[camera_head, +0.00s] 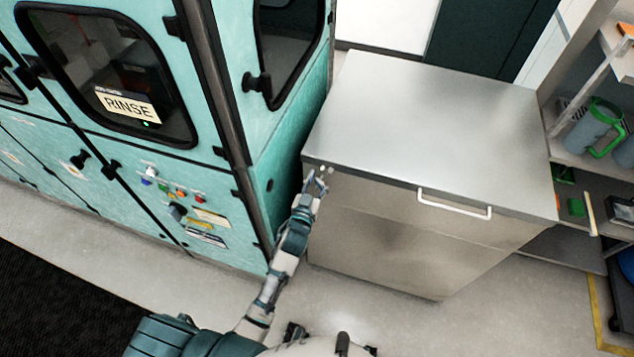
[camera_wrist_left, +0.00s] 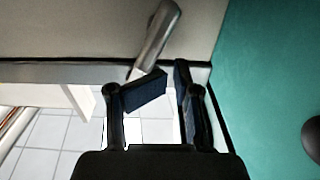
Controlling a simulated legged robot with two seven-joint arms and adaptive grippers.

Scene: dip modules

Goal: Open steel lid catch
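The steel chest (camera_head: 420,120) has a flat lid, with a small catch (camera_head: 323,171) at its front left corner. In the left wrist view the catch (camera_wrist_left: 158,35) is a tilted grey metal lever, its lower end close to the fingers. My left gripper (camera_head: 316,184) is at this corner, just in front of the lid edge. In the left wrist view its dark fingers (camera_wrist_left: 172,92) are partly apart with a narrow gap, and nothing is seen held between them. Whether a finger touches the catch cannot be told. My right gripper is not in view.
A teal machine (camera_head: 290,150) with a RINSE sign stands close on the left of the chest. A white handle (camera_head: 453,205) sticks out from the chest's front. A shelf (camera_head: 590,160) with jugs stands at the right. The floor in front is clear.

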